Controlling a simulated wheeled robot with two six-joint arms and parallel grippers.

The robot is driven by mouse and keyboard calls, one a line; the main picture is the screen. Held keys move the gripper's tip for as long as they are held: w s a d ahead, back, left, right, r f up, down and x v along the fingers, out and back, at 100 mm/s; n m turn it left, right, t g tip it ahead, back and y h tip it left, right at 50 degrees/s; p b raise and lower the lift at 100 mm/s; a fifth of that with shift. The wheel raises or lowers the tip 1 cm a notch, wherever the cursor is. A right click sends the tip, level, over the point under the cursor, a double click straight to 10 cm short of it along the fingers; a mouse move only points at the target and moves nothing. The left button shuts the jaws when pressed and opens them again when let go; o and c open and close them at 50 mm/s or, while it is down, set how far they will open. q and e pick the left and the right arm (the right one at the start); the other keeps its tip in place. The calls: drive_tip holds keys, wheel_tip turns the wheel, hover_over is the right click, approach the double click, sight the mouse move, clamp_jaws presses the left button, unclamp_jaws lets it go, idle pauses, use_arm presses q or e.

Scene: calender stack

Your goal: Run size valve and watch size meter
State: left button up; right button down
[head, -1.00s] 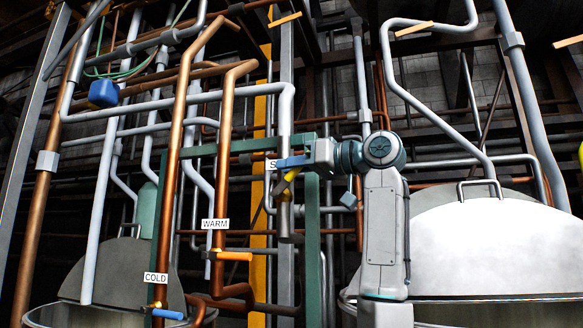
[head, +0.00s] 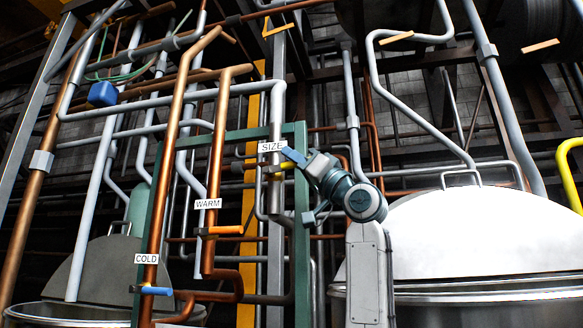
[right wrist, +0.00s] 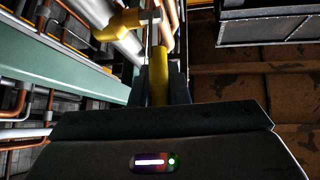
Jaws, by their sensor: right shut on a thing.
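The SIZE label (head: 271,147) is on the grey vertical pipe at the green frame. The size valve's yellow handle (head: 285,167) sticks out to the right just below it, roughly level. My right gripper (head: 291,161) is at the handle, its arm coming up from below right. In the right wrist view the yellow handle (right wrist: 159,72) runs between the two dark fingers of my right gripper (right wrist: 160,88), which is shut on it. The yellow valve body (right wrist: 122,27) and pale pipe are just beyond. I cannot make out a size meter. My left gripper is not in view.
The WARM valve's orange handle (head: 226,229) and COLD valve's blue handle (head: 156,291) are to the lower left on copper pipes. The green frame (head: 302,220) stands close beside my right arm. A large steel vat (head: 470,235) is at the right.

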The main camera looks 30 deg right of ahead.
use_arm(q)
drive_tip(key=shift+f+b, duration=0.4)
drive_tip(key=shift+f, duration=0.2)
use_arm(e)
drive_tip(key=shift+f+m+t, duration=0.3)
drive_tip(key=shift+f+t, duration=0.1)
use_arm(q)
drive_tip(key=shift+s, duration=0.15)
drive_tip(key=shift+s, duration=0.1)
use_arm(e)
drive_tip(key=c, duration=1.4)
unclamp_jaws()
drive_tip(key=shift+s+d, duration=0.1)
